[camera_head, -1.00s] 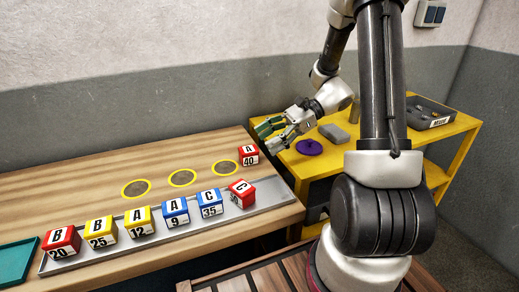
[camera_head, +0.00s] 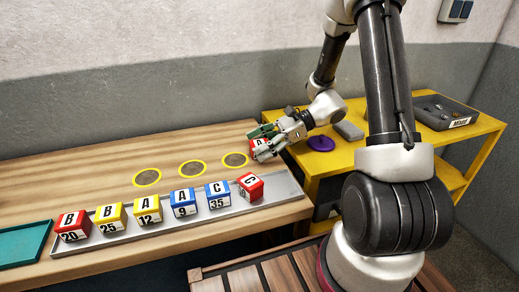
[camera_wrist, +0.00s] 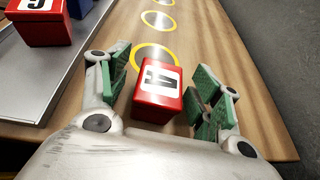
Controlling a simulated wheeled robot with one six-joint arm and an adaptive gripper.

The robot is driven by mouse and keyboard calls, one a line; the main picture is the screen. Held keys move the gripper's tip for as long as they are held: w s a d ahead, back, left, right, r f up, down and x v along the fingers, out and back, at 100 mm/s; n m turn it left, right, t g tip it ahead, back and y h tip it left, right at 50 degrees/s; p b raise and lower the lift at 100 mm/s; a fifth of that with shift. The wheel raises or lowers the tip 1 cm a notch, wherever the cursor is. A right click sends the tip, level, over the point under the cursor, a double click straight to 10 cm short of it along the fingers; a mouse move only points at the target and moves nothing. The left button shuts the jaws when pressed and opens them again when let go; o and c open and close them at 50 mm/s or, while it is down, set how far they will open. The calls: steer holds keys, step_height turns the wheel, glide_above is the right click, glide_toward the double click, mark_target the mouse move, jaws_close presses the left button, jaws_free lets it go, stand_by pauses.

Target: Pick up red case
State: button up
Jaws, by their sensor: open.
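A red case with a white top label "A" (camera_head: 254,143) stands at the right end of the wooden bench, partly hidden by my gripper (camera_head: 263,141) in the head view. In the wrist view this red case (camera_wrist: 156,105) lies between the green-padded fingers of my gripper (camera_wrist: 164,90). The fingers are spread, with a gap on each side of the case. A red "C" case (camera_head: 250,187) sits turned at the right end of the metal tray. A red "B" case (camera_head: 72,227) stands at the tray's left end.
The metal tray (camera_head: 275,189) also holds yellow cases (camera_head: 110,217) and blue cases (camera_head: 184,203). Yellow rings (camera_head: 147,177) mark the bench behind it. A teal tray (camera_head: 22,243) lies at left. A yellow table (camera_head: 375,150) with a purple disc (camera_head: 321,143) stands at right.

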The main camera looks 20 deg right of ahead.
steer(key=c, duration=1.2)
steer(key=shift+r, duration=0.1)
